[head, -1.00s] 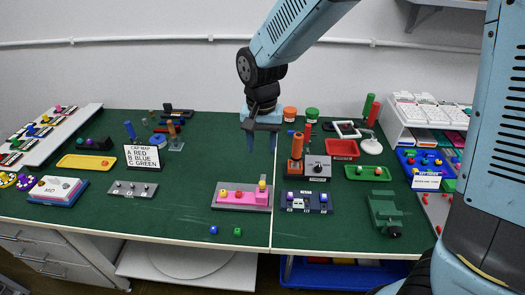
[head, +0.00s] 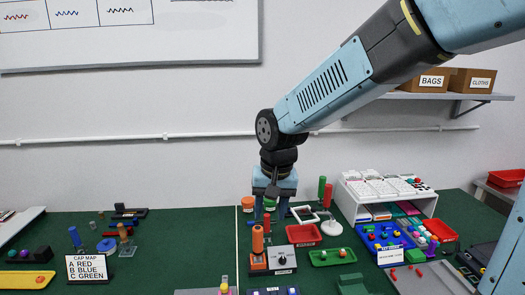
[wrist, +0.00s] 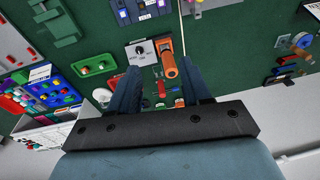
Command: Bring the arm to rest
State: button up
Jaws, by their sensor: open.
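My gripper (head: 272,212) hangs from my arm above the back part of the green table in the head view, fingers pointing down. In the wrist view my gripper (wrist: 158,95) shows its two blue fingers spread apart with nothing held between them. An orange-handled device (head: 258,244) stands on the table just in front of and below the gripper. It also shows in the wrist view (wrist: 169,66), beyond the fingertips. I cannot tell the exact height of the fingers over the table.
A red tray (head: 303,234), a green tray (head: 332,257) and green and red cylinders stand right of the gripper. A white shelf unit (head: 425,208) is further right. The cap map sign (head: 87,268) stands left. Bare table lies at left centre (head: 180,245).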

jog(key=s+d+r+t, duration=0.1)
jog(key=s+d+r, duration=0.2)
jog(key=d, duration=0.4)
jog(key=s+d+r+t, duration=0.1)
jog(key=s+d+r, duration=0.2)
jog(key=s+d, duration=0.2)
jog(key=s+d+r+t+h, duration=0.1)
jog(key=s+d+r+t, duration=0.1)
jog(key=d, duration=0.8)
jog(key=shift+s+r+m, duration=0.4)
jog(key=shift+s+r, duration=0.35)
jog(key=shift+s, duration=0.2)
